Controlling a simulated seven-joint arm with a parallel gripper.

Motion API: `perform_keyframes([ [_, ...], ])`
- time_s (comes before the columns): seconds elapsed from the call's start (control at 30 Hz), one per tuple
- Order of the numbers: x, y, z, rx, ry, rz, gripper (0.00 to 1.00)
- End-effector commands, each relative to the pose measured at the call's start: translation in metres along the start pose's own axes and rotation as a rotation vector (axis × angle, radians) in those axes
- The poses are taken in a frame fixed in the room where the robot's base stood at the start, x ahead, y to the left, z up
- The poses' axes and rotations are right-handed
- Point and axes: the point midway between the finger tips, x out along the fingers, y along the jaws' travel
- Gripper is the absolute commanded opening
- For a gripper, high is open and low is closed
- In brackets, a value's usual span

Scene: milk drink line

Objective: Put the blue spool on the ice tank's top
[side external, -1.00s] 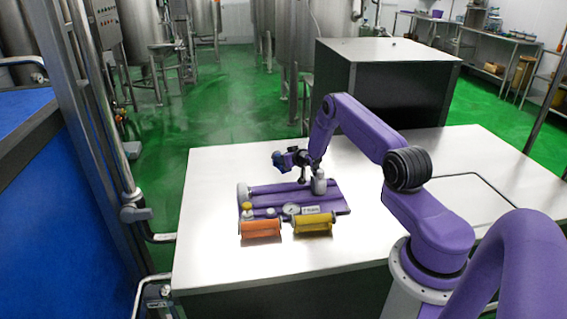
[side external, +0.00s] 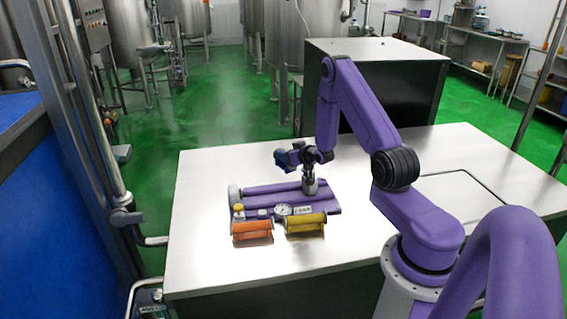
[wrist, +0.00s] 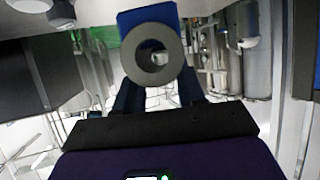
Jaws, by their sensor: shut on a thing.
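My gripper (side external: 293,157) is shut on the blue spool (side external: 284,161), above the back of the purple tray and clear of the table. In the wrist view, the spool (wrist: 148,17) shows a grey ring-shaped end with a hole, with blue beyond it. The dark blue fingers of my gripper (wrist: 158,85) reach to either side of it, and their contact is partly hidden. A large dark box with a pale flat top (side external: 375,48) stands behind the table. It may be the ice tank; no label is readable. Its visible top is bare.
On the white table (side external: 400,225), a purple tray (side external: 262,200) holds a round gauge (side external: 283,211) and small containers. An orange spool (side external: 252,232) and a yellow spool (side external: 305,225) lie at its front. The right of the table is largely clear. Steel tanks stand behind.

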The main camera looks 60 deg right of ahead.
Motion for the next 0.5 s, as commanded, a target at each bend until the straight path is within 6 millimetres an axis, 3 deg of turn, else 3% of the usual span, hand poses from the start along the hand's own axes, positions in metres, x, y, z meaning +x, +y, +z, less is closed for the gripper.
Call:
perform_keyframes([
  [0.23, -0.007, -0.030, -0.011, -0.020, 0.006, -0.030, 0.00],
  [0.5, -0.024, -0.095, -0.027, -0.059, 0.007, -0.094, 0.00],
])
